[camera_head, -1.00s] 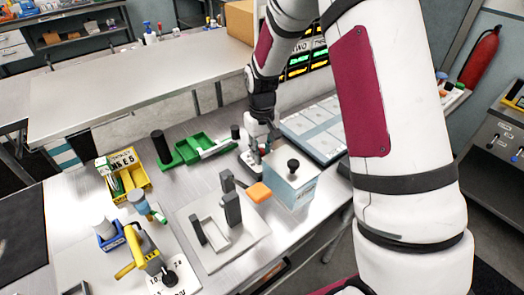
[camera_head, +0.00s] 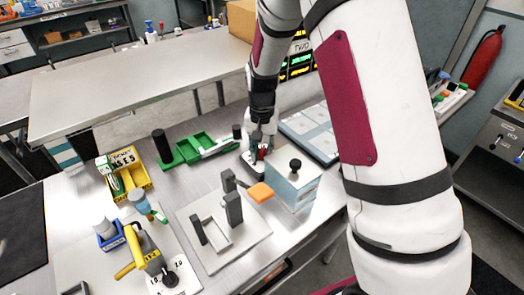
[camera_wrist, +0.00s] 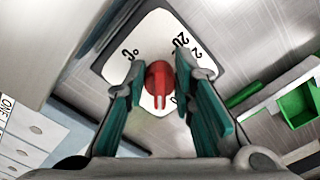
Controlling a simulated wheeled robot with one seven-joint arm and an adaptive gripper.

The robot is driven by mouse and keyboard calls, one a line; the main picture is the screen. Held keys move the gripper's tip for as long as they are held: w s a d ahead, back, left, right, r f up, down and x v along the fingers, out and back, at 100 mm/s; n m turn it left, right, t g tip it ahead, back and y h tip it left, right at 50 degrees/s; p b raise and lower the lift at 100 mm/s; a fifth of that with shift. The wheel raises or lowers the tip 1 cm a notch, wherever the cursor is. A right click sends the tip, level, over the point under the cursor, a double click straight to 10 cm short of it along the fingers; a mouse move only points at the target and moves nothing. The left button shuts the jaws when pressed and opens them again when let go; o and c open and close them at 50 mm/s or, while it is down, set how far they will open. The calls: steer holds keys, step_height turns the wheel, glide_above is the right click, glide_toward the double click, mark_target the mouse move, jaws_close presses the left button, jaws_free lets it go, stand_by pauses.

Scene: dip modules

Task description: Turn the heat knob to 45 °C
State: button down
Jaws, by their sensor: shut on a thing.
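The red heat knob (camera_wrist: 159,78) sits in the middle of a white dial plate (camera_wrist: 150,38) with a dark rim in the wrist view. The plate shows "20", a "2" and "°C"; other markings are hidden behind my fingers, and I cannot read the setting. My gripper (camera_wrist: 160,98) points down at the dial with its green fingers on either side of the knob, shut on it. In the head view my gripper (camera_head: 262,146) is low over the bench behind the pale blue box, with a bit of the red knob (camera_head: 262,154) showing between the fingers.
The pale blue box (camera_head: 292,187) with a black knob stands close in front of my gripper. Green trays (camera_head: 200,148) lie to its left, and a panel with pale squares (camera_head: 312,136) to its right. A grey frame fixture (camera_head: 215,235) and yellow bin (camera_head: 128,182) are nearer left.

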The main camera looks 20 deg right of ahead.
mark_target(262, 150)
stand_by(0.4)
steer(key=c, duration=1.4)
jaws_free()
steer(key=shift+c, duration=0.2)
step_height(262, 150, up, 12)
